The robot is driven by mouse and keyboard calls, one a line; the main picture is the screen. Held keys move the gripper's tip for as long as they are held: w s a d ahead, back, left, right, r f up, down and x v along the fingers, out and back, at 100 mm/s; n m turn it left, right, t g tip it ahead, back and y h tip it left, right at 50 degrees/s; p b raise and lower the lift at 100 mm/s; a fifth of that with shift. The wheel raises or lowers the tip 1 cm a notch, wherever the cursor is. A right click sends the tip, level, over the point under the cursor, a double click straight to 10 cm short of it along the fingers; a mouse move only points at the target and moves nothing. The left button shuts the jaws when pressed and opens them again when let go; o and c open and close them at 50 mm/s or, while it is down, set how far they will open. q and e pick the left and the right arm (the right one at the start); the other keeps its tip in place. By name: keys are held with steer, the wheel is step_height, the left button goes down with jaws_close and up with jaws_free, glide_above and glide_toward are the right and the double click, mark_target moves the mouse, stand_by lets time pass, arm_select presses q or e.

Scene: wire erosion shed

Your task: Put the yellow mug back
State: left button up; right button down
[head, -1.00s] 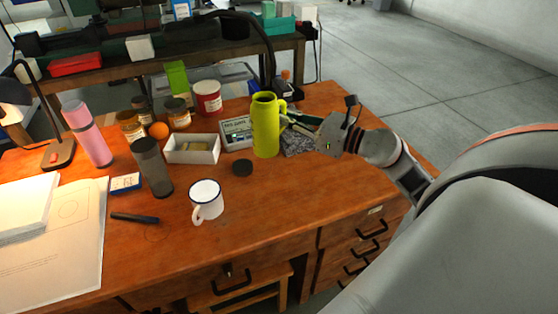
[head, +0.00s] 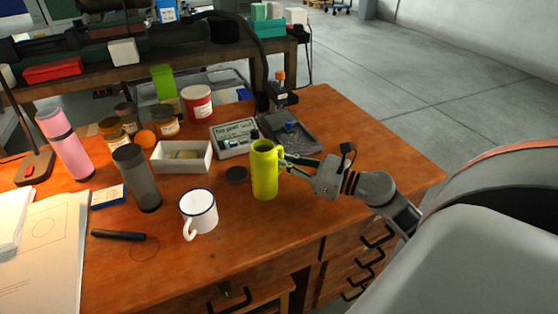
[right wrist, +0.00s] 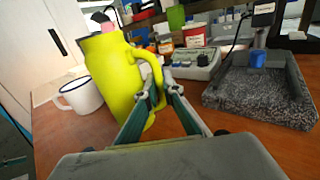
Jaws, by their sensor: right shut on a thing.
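The tall yellow-green mug (head: 264,172) is upright over the right part of the wooden desk, right of a white enamel mug (head: 199,211). My right gripper (head: 288,163) comes in from the right and is shut on the yellow mug's handle. In the right wrist view, the fingers (right wrist: 158,88) close on the handle of the yellow mug (right wrist: 112,75), which leans in that picture. The mug's base is hidden there by the finger, and I cannot tell whether it touches the desk. My left gripper is not in view.
Behind the yellow mug are a grey stone plate with a stand (head: 305,139), a boxed meter (head: 232,139) and a white tray (head: 181,157). A dark round lid (head: 236,174) lies to its left. A grey tumbler (head: 137,178) stands farther left. The desk's front right is clear.

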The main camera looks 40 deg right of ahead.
steer(key=c, duration=2.6)
jaws_free()
steer(key=shift+f, duration=0.15)
steer(key=o, duration=0.4)
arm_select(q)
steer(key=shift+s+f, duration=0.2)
arm_select(e)
steer(key=shift+r, duration=0.45)
steer(key=v, duration=0.2)
steer(key=f+v, duration=0.1)
steer(key=v, duration=0.1)
steer(key=shift+s+d+b, duration=0.1)
steer(key=shift+s+b, duration=0.15)
steer(key=shift+b, duration=0.15)
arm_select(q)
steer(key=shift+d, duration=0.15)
arm_select(e)
steer(key=v, duration=0.7)
steer(key=shift+s+r, duration=0.25)
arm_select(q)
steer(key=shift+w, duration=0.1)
arm_select(e)
steer(key=shift+d, duration=0.1)
